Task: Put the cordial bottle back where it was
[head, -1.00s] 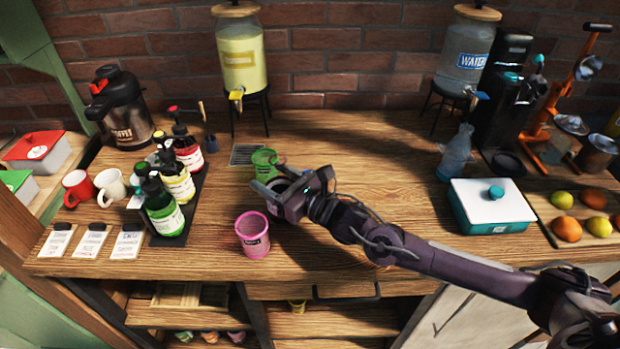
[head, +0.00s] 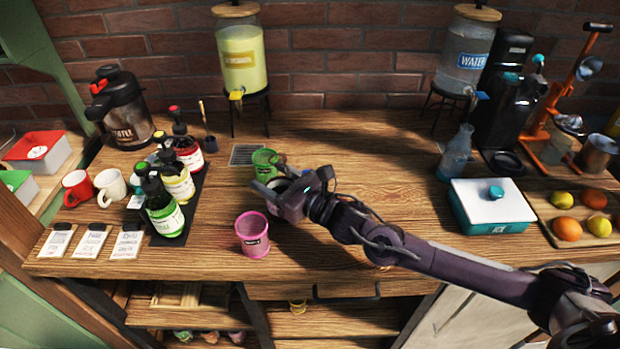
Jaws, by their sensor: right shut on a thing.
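Several cordial bottles stand close together in a black rack (head: 189,213) at the left of the table: a green one (head: 165,212) in front, a yellow one (head: 181,188) behind it, and a red one (head: 188,157) further back. My right gripper (head: 277,197) is over the table, right of the rack and just in front of a green cup (head: 264,162). It is shut on a mostly hidden thing, of which only a small pale part shows between the fingers; I cannot tell what it is. My left gripper is out of view.
A pink cup (head: 252,238) stands just in front of my right gripper. A red mug (head: 77,189), a white mug (head: 110,186) and label cards (head: 92,243) are left of the rack. A teal ice box (head: 493,207) and blue bottle (head: 456,155) stand right.

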